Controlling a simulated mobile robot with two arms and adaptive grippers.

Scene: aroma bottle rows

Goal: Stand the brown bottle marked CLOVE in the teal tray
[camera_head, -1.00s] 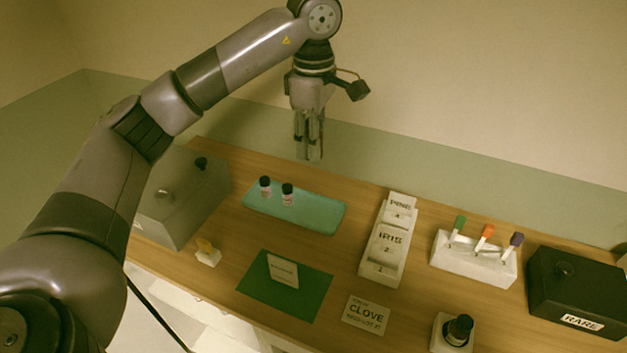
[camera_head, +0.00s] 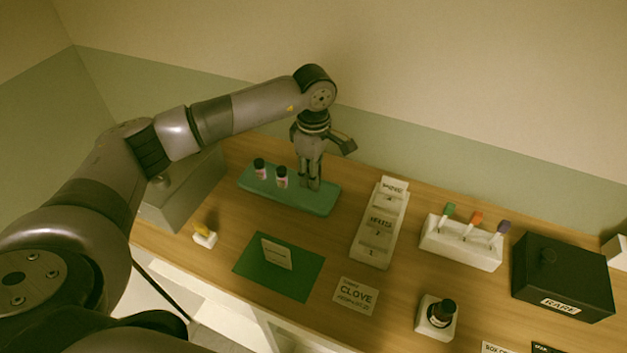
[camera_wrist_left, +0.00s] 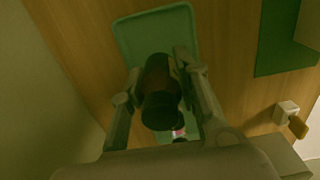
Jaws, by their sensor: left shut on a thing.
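My left gripper (camera_head: 309,186) points down at the right half of the teal tray (camera_head: 324,206). In the left wrist view its fingers (camera_wrist_left: 158,88) are shut around a brown bottle (camera_wrist_left: 156,68) with a dark cap, with the tray (camera_wrist_left: 150,28) beneath. In the head view the fingers hide most of this bottle, and I cannot read its label. Whether its base touches the tray I cannot tell. Two small dark-capped bottles, one left (camera_head: 260,169) and one right (camera_head: 282,178), stand in the tray's left half. A CLOVE card (camera_head: 356,296) lies on the table. My right gripper is not in view.
A grey box (camera_head: 180,190) stands left of the tray. A pale rack with cards (camera_head: 372,249) stands to its right. A green mat (camera_head: 254,281) lies in front. Farther right are a tester block (camera_head: 460,248), a black RARE box (camera_head: 561,275) and a dark-capped bottle (camera_head: 441,312) in a white holder.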

